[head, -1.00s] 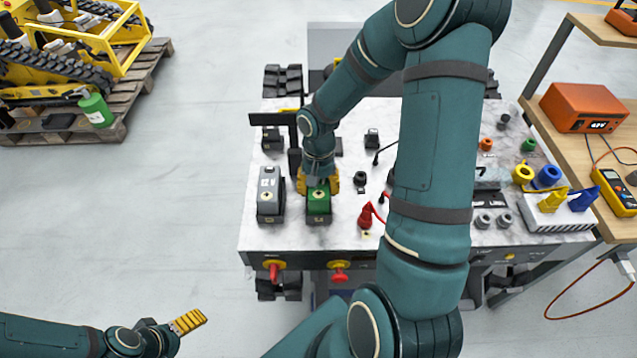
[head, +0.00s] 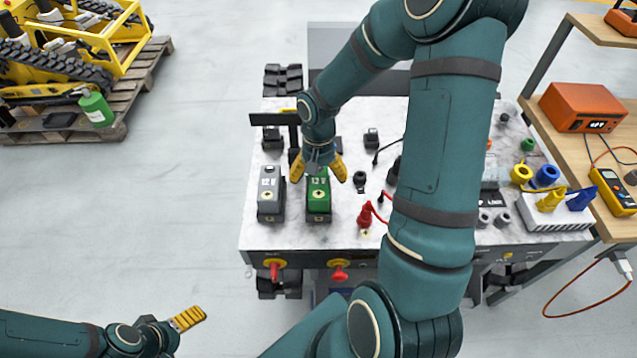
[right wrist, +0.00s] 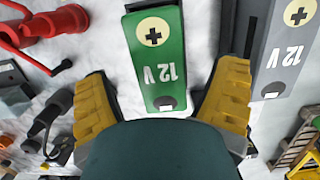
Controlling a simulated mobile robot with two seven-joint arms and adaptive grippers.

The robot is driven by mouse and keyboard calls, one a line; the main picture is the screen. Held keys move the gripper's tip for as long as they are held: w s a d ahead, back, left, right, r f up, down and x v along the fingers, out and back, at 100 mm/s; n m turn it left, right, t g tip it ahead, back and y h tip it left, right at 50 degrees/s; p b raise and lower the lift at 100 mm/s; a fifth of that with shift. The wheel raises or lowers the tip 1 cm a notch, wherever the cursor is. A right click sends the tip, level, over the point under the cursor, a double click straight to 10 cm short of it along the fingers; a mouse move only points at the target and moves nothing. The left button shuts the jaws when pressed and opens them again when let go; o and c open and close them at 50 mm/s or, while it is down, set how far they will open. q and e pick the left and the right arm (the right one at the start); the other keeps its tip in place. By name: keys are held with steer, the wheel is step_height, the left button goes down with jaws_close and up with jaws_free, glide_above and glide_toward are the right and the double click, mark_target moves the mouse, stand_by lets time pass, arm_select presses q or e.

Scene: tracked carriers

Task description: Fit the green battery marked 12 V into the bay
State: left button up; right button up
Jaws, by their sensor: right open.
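The green battery (head: 318,203), marked 12 V, stands at the front left of the marble-topped carrier. A dark edge shows at its foot; I cannot tell whether it is fully seated in a bay. In the right wrist view the green battery (right wrist: 158,60) lies between the fingers, with its plus sign and 12 V label visible. My right gripper (head: 318,169) is open, its yellow fingers spread on both sides of the battery's far end, apart from it. My left gripper (head: 188,319) is at the lower left, away from the carrier; its finger gap is hidden.
A grey 12 V battery (head: 268,196) stands close on the left, near one finger. A red connector (head: 365,216) with a cable stands to the right. Red knobs (head: 339,272) line the carrier's front. A workbench (head: 560,112) is at right.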

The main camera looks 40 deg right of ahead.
step_height(320, 180, up, 9)
steer(key=p, duration=0.1)
steer(key=shift+w+d+f, duration=0.2)
steer(key=shift+w+d, duration=0.25)
